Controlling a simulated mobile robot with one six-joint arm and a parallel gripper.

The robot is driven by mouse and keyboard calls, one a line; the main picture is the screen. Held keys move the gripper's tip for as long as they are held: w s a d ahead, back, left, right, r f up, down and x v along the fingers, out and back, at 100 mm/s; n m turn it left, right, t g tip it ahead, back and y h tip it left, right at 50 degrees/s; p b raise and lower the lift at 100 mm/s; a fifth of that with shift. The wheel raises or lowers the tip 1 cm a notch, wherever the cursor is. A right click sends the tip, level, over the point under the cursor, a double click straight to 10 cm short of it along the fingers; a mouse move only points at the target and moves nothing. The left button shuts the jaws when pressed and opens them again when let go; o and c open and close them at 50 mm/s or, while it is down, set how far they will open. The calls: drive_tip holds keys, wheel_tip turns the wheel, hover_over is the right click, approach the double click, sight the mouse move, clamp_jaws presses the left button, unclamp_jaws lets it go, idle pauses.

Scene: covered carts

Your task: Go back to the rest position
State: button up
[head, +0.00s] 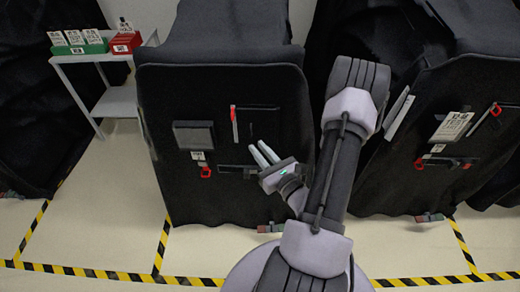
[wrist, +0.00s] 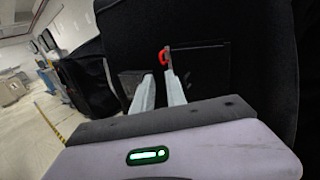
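My gripper (head: 263,148) is in front of the middle black covered cart (head: 190,105), with its two pale fingers pointing up and left toward the cover. In the wrist view the fingers of my gripper (wrist: 160,82) stand apart with a gap between them, and nothing is held. A red-tipped tag (head: 234,125) on the cover is a little up and left of my fingers; a red clip (wrist: 165,56) shows just beyond the fingertips in the wrist view. I cannot tell whether the fingers touch the cover.
A second covered cart (head: 400,180) with a white label card (head: 453,126) stands at right. A grey side table (head: 115,101) at upper left bears a green bin (head: 80,49) and a red bin (head: 126,44). Yellow-black tape (head: 110,273) marks the floor; open floor (head: 120,190) lies at left.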

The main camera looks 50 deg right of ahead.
drive_tip(key=w+a+r+n+g+y+b, duration=0.1)
drive_tip(key=w+a+r+n+y, duration=0.15)
drive_tip(key=a+n+y, duration=0.35)
drive_tip(key=w+a+r+n+g+y, duration=0.1)
drive_tip(key=a+r+n+y, duration=0.3)
drive_tip(key=a, duration=0.4)
drive_tip(key=w+a+r+n+g+y+b, duration=0.1)
drive_tip(key=w+a+r+n+y, duration=0.1)
drive_tip(key=a+r+n+y, duration=0.3)
drive_tip(key=s+a+f+n+g+b, duration=0.1)
drive_tip(key=s+a+f+n+g, duration=0.1)
drive_tip(key=s+a+n+g, duration=0.55)
drive_tip(key=s+a+f+n+g+b, duration=0.2)
drive_tip(key=s+a+n+g, duration=0.45)
drive_tip(key=a, duration=0.25)
drive_tip(key=d+r+n+t+h+b, duration=0.1)
drive_tip(key=d+r+n+t+h, duration=0.4)
drive_tip(key=h, duration=0.3)
drive_tip(key=shift+w+d+n, duration=0.15)
drive_tip(key=shift+w+n, duration=0.05)
drive_tip(key=shift+n, duration=0.2)
